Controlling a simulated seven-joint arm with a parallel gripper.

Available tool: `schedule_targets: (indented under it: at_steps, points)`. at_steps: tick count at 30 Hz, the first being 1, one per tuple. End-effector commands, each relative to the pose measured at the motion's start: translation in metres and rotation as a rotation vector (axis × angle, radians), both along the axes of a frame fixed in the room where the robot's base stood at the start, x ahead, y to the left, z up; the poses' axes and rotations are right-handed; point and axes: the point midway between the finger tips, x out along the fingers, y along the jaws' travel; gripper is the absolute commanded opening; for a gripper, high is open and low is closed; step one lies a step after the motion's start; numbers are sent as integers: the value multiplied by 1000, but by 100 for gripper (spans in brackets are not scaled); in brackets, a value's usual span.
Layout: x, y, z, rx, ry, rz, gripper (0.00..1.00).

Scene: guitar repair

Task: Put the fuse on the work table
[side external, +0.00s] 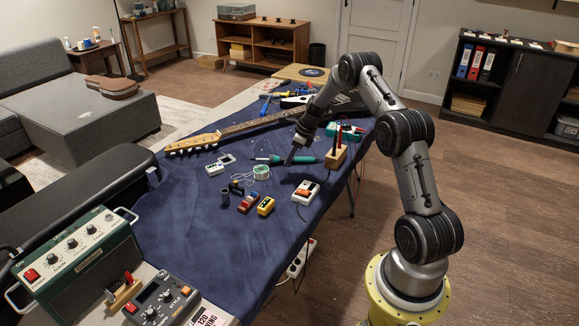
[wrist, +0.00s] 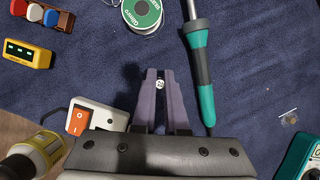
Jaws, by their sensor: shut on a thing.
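The work table (side external: 190,215) is covered with a dark blue cloth in the side external view. The cloth also fills most of the wrist view (wrist: 255,65). My gripper (side external: 290,160) points down over the middle of the table, close to the soldering iron. In the wrist view its purple-grey fingers (wrist: 160,85) are almost together, with a small round pale end (wrist: 160,84) between the tips. This looks like the fuse, seen end-on; most of it is hidden by the fingers. I cannot tell its height above the cloth. The fuse is too small to make out in the side view.
A green soldering iron (wrist: 200,70) lies just right of the fingers, a solder spool (wrist: 142,12) beyond them. A white box with an orange switch (wrist: 95,115) is at left. A guitar (side external: 250,125) lies behind. Bare cloth shows at the table's near left.

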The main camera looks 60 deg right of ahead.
Motion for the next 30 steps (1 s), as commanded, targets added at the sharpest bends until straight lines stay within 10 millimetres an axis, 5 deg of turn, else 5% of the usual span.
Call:
schedule_targets:
  at_steps: [7,18,19,24,30]
  points:
    - [1,-1,-31,1,1,-1,0]
    - [1,0,-35,1,0,-1,0]
    - [1,-1,-36,1,0,0,12]
    - [1,-1,-35,1,0,0,40]
    - [1,-1,-35,1,0,0,40]
